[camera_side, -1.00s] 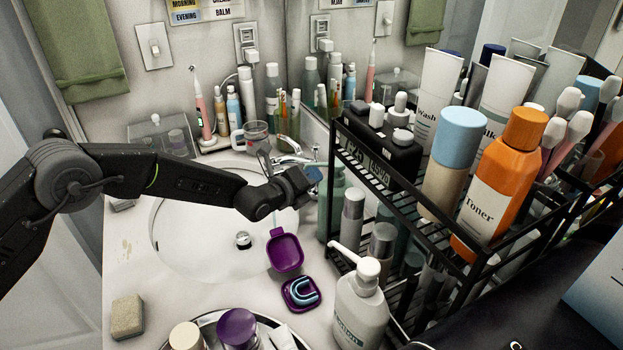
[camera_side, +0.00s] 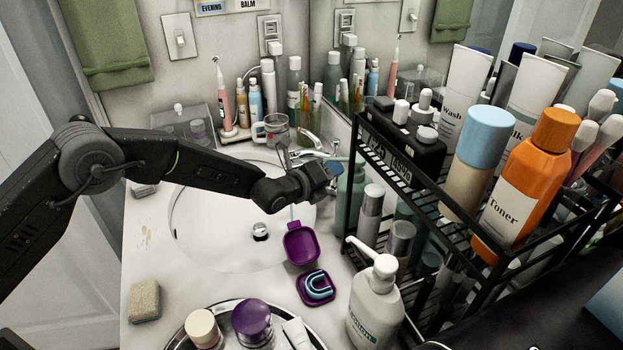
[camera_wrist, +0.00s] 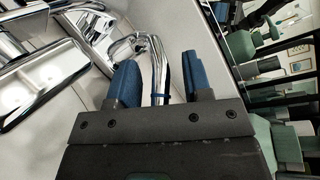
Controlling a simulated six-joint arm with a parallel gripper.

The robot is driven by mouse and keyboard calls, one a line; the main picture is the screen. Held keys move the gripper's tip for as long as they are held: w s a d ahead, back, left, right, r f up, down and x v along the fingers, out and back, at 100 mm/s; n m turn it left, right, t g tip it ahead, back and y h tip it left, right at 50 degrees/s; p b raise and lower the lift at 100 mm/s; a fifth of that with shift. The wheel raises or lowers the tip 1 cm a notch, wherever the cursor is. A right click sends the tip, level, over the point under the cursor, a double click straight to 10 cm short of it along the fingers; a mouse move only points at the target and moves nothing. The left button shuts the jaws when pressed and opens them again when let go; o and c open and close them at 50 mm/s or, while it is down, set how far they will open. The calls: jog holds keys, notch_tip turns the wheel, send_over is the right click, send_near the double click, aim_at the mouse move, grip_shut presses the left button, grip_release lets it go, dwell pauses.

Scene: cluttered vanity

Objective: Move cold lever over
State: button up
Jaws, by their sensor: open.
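The chrome faucet (camera_side: 309,153) stands at the back of the white sink. My gripper (camera_side: 331,168) is at the faucet's right side, just in front of the shelf rack. In the wrist view my gripper (camera_wrist: 158,63) shows two blue fingers spread apart. A bent chrome bar, seemingly the cold lever (camera_wrist: 157,60), with a thin blue band, stands between the fingers. A gap shows on the right finger's side; the bar is closer to the left finger, and I cannot tell if they touch. The lever is mostly hidden behind my gripper in the side view.
The black rack (camera_side: 400,190) with bottles rises close to the right of my gripper. A purple retainer case (camera_side: 316,288) and a lotion pump bottle (camera_side: 377,310) stand in front. A glass mug (camera_side: 274,130) is behind the faucet. The sink bowl (camera_side: 215,235) is open on the left.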

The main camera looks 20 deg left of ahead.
jog(key=v, duration=1.3)
jog(key=shift+s, duration=0.2)
jog(key=shift+a+r, duration=0.1)
jog(key=shift+r, duration=0.1)
jog(key=s+a+r+n+g+y, duration=0.4)
jog(key=s+a+r+n, duration=0.75)
jog(key=r+n, duration=0.2)
jog(key=s+a+n+g+y, duration=0.1)
jog(key=s+a+n+g, duration=0.1)
jog(key=s+n, duration=0.5)
jog(key=s+a+n+g+y, duration=0.1)
jog(key=s+a+n, duration=0.4)
jog(key=s, duration=0.9)
jog(key=r+n+g, duration=0.1)
jog(key=n, duration=0.2)
jog(key=shift+g, duration=0.4)
